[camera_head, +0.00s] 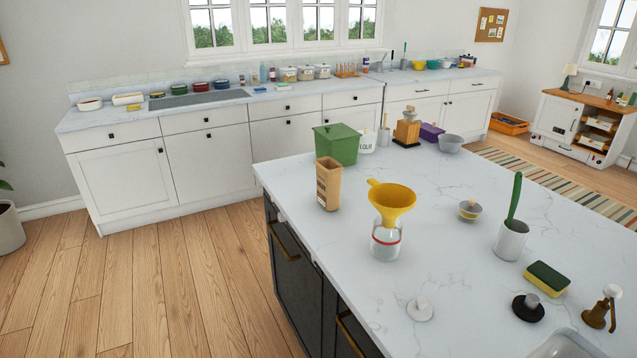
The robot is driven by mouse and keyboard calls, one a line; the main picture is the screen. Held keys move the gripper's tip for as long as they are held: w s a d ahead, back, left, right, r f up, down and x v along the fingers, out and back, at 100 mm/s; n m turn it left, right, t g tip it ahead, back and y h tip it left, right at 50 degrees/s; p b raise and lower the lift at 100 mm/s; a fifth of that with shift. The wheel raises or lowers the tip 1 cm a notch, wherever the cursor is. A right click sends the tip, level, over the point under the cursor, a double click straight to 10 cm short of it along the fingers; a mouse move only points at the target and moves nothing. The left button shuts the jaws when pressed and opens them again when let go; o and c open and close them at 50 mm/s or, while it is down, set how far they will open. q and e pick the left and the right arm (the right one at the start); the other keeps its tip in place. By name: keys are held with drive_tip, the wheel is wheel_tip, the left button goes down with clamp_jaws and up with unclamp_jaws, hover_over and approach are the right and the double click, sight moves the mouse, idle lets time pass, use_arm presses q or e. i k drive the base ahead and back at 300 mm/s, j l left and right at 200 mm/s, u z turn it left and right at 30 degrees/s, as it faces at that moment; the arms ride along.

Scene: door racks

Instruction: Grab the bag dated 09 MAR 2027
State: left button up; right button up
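A tall brown paper bag (329,186) stands upright on the white marble-patterned island top (440,220), near its left edge. Its side carries a dark label, but the writing is too small to read, so I cannot tell its date. I see no other bag clearly. Neither of my grippers is in view, and nothing is touching the bag.
Close to the bag stand a green box (337,144) behind it and a glass jar (385,241) with a yellow funnel (391,201) in front right. A white flour canister (367,140) is behind. Wooden floor (170,290) left of the island is clear.

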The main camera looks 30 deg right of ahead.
sight(328, 171)
drive_tip(key=i+j+z, duration=0.1)
drive_tip(key=z, duration=0.35)
drive_tip(key=i+j+z, duration=0.1)
drive_tip(key=z, duration=0.35)
drive_tip(key=i+j+z, duration=0.15)
drive_tip(key=z, duration=0.3)
